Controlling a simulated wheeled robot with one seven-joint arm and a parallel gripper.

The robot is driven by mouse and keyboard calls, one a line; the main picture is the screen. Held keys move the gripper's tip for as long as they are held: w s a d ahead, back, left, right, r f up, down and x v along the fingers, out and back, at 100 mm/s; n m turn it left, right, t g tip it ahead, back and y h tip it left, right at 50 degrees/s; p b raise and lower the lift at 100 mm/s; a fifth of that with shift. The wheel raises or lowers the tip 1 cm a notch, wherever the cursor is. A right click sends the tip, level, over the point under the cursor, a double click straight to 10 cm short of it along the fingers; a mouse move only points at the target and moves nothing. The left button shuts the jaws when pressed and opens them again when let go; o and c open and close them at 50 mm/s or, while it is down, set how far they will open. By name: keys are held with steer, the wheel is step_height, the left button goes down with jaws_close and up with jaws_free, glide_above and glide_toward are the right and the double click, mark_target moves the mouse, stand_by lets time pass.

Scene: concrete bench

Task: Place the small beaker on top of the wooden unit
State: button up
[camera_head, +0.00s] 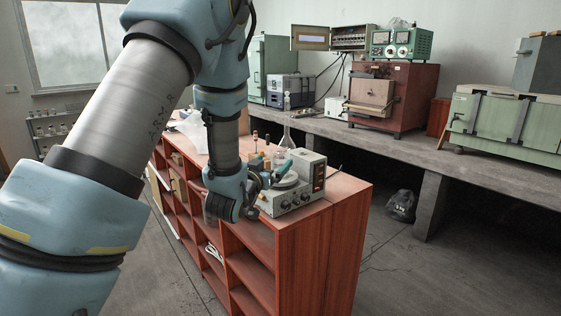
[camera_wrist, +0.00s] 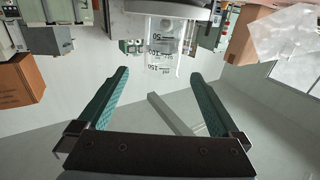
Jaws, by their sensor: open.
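In the wrist view, which looks upside down, a clear glass beaker (camera_wrist: 163,42) with dark volume marks sits against a pale round plate (camera_wrist: 190,11). My gripper (camera_wrist: 159,73) is open, with its two teal fingers spread. The beaker lies ahead of the gap, its rim end near the fingertips; I see no contact. In the head view my gripper (camera_head: 272,174) is low beside the grey instrument (camera_head: 300,188) on the reddish wooden unit (camera_head: 330,203). I cannot make out the beaker clearly there; the arm and gripper hide part of that area.
A glass flask (camera_head: 286,138) and several small bottles stand on the wooden unit behind my gripper. The unit's near top corner is clear. A concrete bench (camera_head: 440,150) with a brown furnace (camera_head: 390,92) runs behind. A dark bag (camera_head: 402,206) lies on the floor.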

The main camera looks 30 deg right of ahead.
mark_target(277, 155)
steer(key=p+x, duration=0.2)
steer(key=x, duration=0.1)
steer(key=p+x, duration=0.1)
steer(key=x, duration=0.1)
steer(key=shift+w+d+r, duration=0.1)
steer(key=shift+w+r, duration=0.15)
steer(key=shift+r, duration=0.1)
steer(key=shift+w+d+f, duration=0.1)
steer(key=shift+c, duration=0.4)
steer(key=c, duration=1.3)
jaws_close()
